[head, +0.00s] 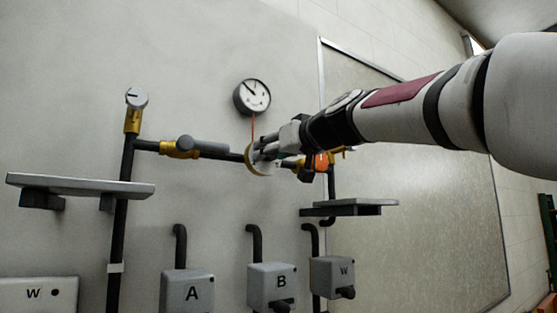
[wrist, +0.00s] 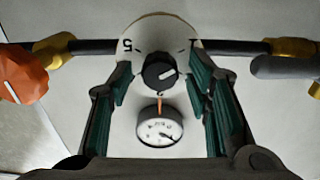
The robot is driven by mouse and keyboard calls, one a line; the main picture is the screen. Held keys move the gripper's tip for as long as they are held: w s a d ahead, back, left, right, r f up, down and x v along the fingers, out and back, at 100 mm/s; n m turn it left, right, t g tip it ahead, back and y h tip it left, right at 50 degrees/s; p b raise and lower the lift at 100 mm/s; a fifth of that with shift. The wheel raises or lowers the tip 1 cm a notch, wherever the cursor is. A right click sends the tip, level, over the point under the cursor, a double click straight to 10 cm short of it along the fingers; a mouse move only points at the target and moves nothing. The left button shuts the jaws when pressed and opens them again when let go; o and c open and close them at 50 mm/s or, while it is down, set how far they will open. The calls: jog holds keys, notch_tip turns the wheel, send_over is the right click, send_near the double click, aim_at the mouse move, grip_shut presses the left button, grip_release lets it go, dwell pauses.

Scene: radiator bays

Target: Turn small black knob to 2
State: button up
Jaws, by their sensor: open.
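The small black knob (wrist: 159,72) sits on a round pale dial plate (wrist: 158,32) in the wrist view. The knob's white line points right and slightly up, near the 1 side. My gripper (wrist: 160,80) is open, with one finger on each side of the knob and gaps between. In the head view my gripper (head: 266,151) is at the plate's edge (head: 257,167) and hides the knob.
A round gauge (head: 252,96) is just above the plate, also in the wrist view (wrist: 160,128). An orange knob (head: 322,161) is close beside my gripper. A grey-handled valve (head: 203,146) is left on the pipe. Shelves (head: 80,185) and labelled boxes (head: 187,290) are lower.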

grip_shut()
jog(key=shift+m, duration=0.3)
jog(key=m+p, duration=0.1)
jog(key=m, duration=1)
jog(key=shift+w+d+f, duration=0.1)
dwell(0.4)
grip_release()
